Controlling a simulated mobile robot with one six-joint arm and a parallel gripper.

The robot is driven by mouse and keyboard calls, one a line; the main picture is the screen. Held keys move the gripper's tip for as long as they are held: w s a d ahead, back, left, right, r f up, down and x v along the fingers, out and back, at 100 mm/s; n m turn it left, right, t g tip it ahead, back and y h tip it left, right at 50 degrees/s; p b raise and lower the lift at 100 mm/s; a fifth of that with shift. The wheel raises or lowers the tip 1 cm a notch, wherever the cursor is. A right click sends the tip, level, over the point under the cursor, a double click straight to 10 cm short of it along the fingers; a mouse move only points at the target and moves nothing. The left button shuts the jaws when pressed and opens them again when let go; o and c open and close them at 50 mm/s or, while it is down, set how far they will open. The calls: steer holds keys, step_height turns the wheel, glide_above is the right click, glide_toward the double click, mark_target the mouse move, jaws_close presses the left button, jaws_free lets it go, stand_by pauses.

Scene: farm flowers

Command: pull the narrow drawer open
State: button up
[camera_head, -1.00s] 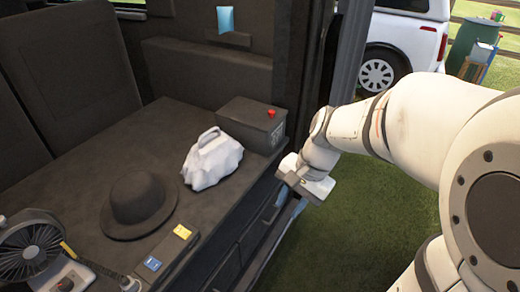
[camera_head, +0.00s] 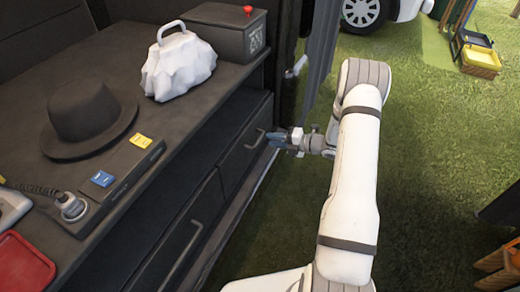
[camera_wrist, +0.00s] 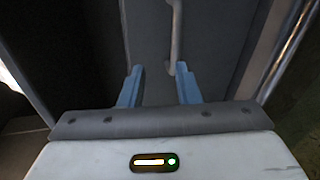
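The narrow drawer (camera_head: 233,163) is a dark front on the right part of the cabinet, below the counter. It looks flush with the cabinet. Its grey bar handle (camera_head: 256,139) is on the front. In the wrist view the handle (camera_wrist: 174,35) appears as an upright bar ahead of the fingertips, nearer the right finger. My gripper (camera_head: 273,139) is just outside the handle, pointing at the drawer front. In the wrist view my gripper (camera_wrist: 158,78) has its two blue fingers apart with nothing between them. Whether a fingertip touches the handle cannot be told.
A wider drawer (camera_head: 165,255) with its own handle is to the left. The counter (camera_head: 190,115) above holds a white bag (camera_head: 178,65), a dark hat (camera_head: 88,115) and a dark box (camera_head: 225,32). Open grass (camera_head: 430,140) lies to the right.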

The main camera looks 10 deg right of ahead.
mark_target(259, 139)
steer(key=shift+m+t, duration=0.4)
steer(key=shift+m, duration=0.4)
steer(key=w+a+f+b, duration=0.1)
steer(key=w+a+f, duration=0.1)
steer(key=w+a+f+b, duration=0.2)
steer(key=w+a, duration=0.1)
steer(key=shift+c, duration=0.5)
jaws_close()
